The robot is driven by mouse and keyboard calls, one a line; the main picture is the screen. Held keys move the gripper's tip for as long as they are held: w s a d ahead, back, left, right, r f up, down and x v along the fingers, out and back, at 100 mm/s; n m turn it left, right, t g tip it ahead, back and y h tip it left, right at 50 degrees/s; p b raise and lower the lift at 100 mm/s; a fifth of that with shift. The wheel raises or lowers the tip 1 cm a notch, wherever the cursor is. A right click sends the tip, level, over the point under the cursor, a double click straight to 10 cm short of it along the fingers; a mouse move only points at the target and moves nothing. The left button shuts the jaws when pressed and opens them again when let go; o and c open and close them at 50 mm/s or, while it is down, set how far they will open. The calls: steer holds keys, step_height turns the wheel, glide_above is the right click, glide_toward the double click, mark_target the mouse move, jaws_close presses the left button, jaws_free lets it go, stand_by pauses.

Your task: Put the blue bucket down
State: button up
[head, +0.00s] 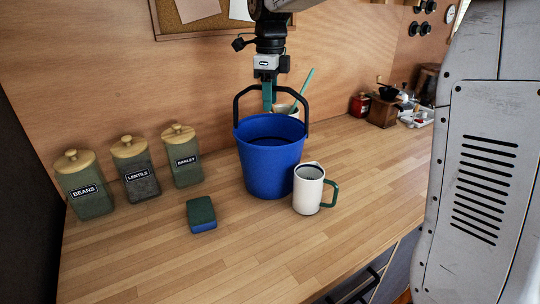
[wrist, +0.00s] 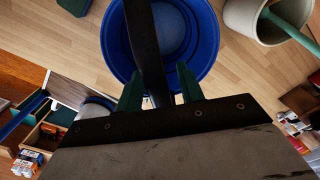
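The blue bucket (head: 270,160) is upright over the wooden counter, its black handle (head: 236,108) raised. I cannot tell whether its base touches the counter. My gripper (head: 268,104) points down above the bucket, with its teal fingers at the top of the handle. In the wrist view the handle (wrist: 143,45) passes between the two green fingertips (wrist: 160,84), over the open mouth of the bucket (wrist: 206,45). The bucket looks empty inside. The white mug hides part of its lower right side in the head view.
The white mug with a green handle (head: 308,190) stands close at the bucket's right front. A green and blue sponge (head: 201,214) lies at front left. Jars labelled beans (head: 84,186), lentils (head: 135,170) and barley (head: 182,157) stand left. The front counter (head: 240,255) is clear.

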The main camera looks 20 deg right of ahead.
jaws_close()
stand_by(1.4)
